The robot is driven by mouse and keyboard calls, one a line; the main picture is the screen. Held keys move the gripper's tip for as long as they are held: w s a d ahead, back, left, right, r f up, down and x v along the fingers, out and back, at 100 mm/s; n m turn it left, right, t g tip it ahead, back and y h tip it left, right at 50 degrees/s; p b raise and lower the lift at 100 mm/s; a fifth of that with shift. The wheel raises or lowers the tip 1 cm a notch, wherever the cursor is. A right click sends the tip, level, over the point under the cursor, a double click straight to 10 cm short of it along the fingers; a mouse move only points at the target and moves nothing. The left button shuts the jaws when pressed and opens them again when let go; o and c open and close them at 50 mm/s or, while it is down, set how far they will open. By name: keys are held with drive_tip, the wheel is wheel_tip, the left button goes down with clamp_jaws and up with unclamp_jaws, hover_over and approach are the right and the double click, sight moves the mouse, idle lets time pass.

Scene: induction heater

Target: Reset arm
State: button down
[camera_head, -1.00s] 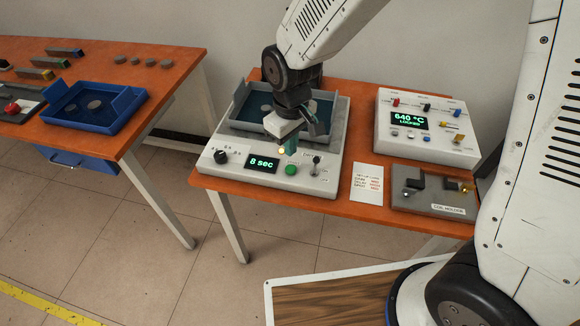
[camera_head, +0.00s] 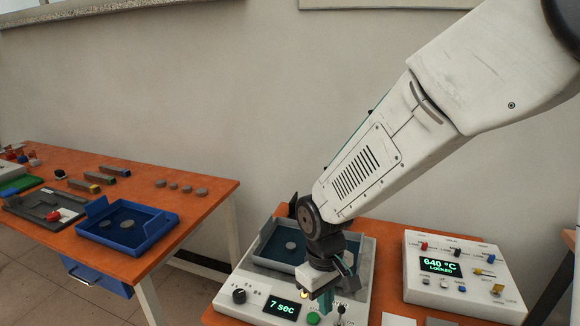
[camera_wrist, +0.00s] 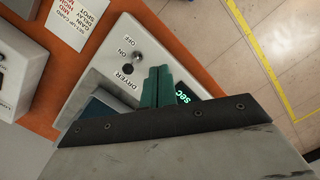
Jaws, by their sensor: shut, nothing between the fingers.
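My gripper (camera_head: 326,300) hangs over the front panel of the dryer (camera_head: 250,280) in the head view, its fingers pointing down. In the wrist view its green fingers (camera_wrist: 158,87) are together and empty, above the panel near the toggle switch (camera_wrist: 137,57) marked ON and OFF. I cannot tell whether the fingertips touch the panel. The dryer's display (camera_head: 281,308) reads 7 sec. A green button (camera_head: 313,318) sits right of the display and a black knob (camera_head: 239,296) left of it.
A control box (camera_head: 455,290) at the right reads 640 °C LOCKED. On the left table, a blue tray (camera_head: 160,232) holds discs, with several loose discs, coloured blocks and a grey fixture nearby. A paper card (camera_wrist: 78,18) lies beside the dryer. Free air lies above the tables.

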drive_tip(key=s+d+r+m+t, duration=0.2)
drive_tip(key=s+d+r+m, duration=0.5)
drive_tip(key=s+d+r, duration=0.9)
wheel_tip(320, 180, up, 3)
drive_tip(key=d, duration=0.2)
drive_tip(key=shift+s+d+t+y, duration=0.15)
drive_tip(key=shift+d+t+y, duration=0.25)
idle(5.6)
